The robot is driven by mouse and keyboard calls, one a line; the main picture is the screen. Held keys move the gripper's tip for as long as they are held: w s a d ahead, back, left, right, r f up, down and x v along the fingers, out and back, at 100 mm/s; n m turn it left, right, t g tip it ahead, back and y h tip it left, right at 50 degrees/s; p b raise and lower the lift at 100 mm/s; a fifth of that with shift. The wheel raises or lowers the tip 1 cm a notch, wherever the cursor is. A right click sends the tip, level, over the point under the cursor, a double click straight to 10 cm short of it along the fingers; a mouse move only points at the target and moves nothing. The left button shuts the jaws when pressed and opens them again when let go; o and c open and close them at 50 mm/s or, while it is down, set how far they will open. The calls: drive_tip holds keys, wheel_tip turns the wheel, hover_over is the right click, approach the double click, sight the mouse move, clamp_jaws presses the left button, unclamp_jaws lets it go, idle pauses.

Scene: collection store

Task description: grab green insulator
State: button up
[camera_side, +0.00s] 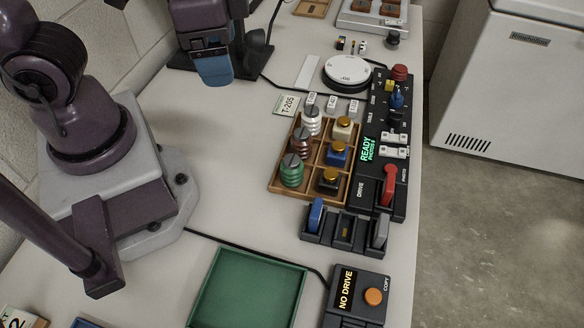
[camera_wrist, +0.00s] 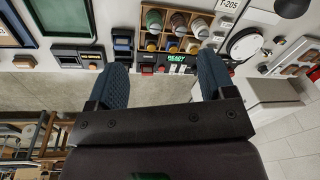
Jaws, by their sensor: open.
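The green insulator (camera_side: 292,172) is a ribbed green piece with a dark top. It stands in the near-left compartment of a wooden tray (camera_side: 268,188). In the wrist view the green insulator (camera_wrist: 153,20) is at the top, left of the brown insulator (camera_wrist: 178,24) and the white insulator (camera_wrist: 200,28). My gripper (camera_wrist: 162,62) shows in the wrist view with its two blue fingers wide apart and nothing between them. It is open and apart from the insulator.
Gold-topped blocks fill the tray's right column. A black control panel (camera_side: 378,148) with a red lever (camera_side: 389,186) borders the tray. A black switch block (camera_side: 343,236) is in front. A green tray (camera_side: 248,290) and a NO DRIVE box (camera_side: 350,315) lie nearer. The table edge is at right.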

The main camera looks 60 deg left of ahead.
wheel_tip(320, 180, down, 8)
drive_tip(key=s+d+r+m+g+y, duration=0.1)
drive_tip(key=s+d+m+g+y, duration=0.1)
drive_tip(key=m+y, duration=0.35)
drive_tip(key=m+t+y, duration=0.2)
drive_tip(key=m+t, duration=1)
drive_tip(key=m, duration=0.7)
approach(297, 158)
drive_tip(key=s, duration=0.2)
drive_tip(key=shift+s+a+f+h, duration=0.25)
drive_tip(key=shift+s+a, duration=0.1)
drive_tip(key=shift+a, duration=0.05)
drive_tip(key=shift+w+d, duration=0.2)
drive_tip(key=shift+w, duration=0.1)
drive_tip(key=x, duration=1.2)
drive_tip(key=shift+w+d, duration=0.1)
drive_tip(key=shift+w, duration=0.45)
drive_tip(key=shift+c, duration=0.4)
drive_tip(key=c, duration=1)
